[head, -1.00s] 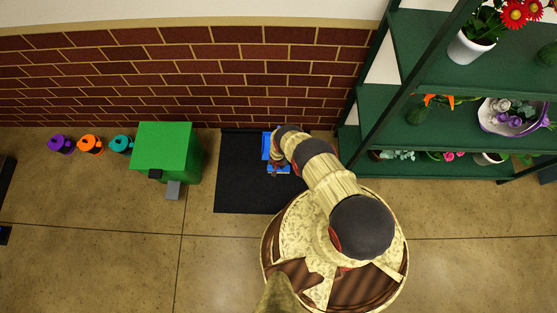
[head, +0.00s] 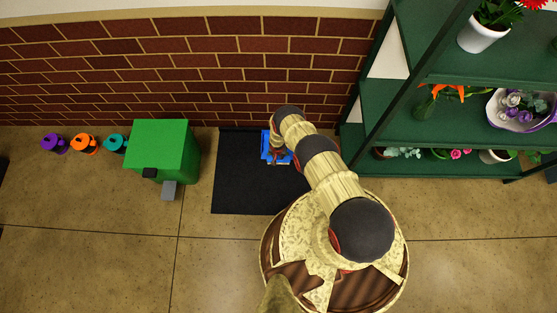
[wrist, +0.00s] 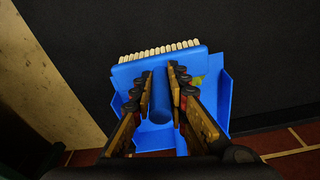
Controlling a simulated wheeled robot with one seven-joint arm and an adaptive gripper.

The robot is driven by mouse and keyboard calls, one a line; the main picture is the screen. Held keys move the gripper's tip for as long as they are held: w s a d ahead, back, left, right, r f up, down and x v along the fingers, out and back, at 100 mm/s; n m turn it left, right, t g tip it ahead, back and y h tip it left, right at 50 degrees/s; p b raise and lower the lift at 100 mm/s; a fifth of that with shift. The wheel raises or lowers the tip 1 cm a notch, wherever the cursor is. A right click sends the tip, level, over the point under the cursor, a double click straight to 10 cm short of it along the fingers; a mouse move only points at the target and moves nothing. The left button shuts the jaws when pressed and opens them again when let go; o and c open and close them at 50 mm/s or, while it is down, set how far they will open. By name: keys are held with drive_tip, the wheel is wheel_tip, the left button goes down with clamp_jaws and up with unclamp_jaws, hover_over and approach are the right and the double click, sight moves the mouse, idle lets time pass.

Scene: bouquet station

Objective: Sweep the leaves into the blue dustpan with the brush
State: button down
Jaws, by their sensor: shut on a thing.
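My gripper (wrist: 160,78) is shut on the handle of the blue brush (wrist: 158,110) in the wrist view. The brush has a row of white bristles along its head. The blue dustpan (wrist: 222,115) lies behind and around the brush, its side walls showing on both sides. In the head view, the dustpan (head: 265,147) is on the black mat by the wall, partly hidden by my arm. I cannot tell whether the bristles touch the pan.
The black mat (head: 240,190) is bare on its left and front parts. A green bin (head: 160,145) with a grey pedal stands to the left, with purple, orange and teal watering cans beyond it. A green shelf (head: 430,120) with flowers stands close on the right. A brick wall is behind.

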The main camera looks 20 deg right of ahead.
drive_tip(key=shift+w+d+r+b, duration=0.1)
drive_tip(key=shift+w+d+b, duration=0.2)
drive_tip(key=shift+w+b, duration=0.65)
drive_tip(key=shift+w+d+r+b, duration=0.1)
drive_tip(key=shift+w+d+b, duration=0.15)
drive_tip(key=shift+w+b, duration=0.7)
drive_tip(key=shift+w+d+r, duration=0.1)
drive_tip(key=shift+w+d, duration=0.1)
drive_tip(key=shift+w, duration=0.25)
drive_tip(key=shift+w+d+r, duration=0.1)
drive_tip(key=shift+w+d, duration=0.1)
drive_tip(key=shift+w, duration=0.25)
drive_tip(key=shift+w+d+f, duration=0.1)
drive_tip(key=shift+w+d, duration=0.1)
drive_tip(key=shift+w, duration=0.3)
drive_tip(key=shift+w+d, duration=0.15)
drive_tip(key=shift+w, duration=0.55)
wheel_tip(320, 180, up, 6)
drive_tip(key=p, duration=0.4)
drive_tip(key=shift+s, duration=0.3)
drive_tip(key=shift+a, duration=0.1)
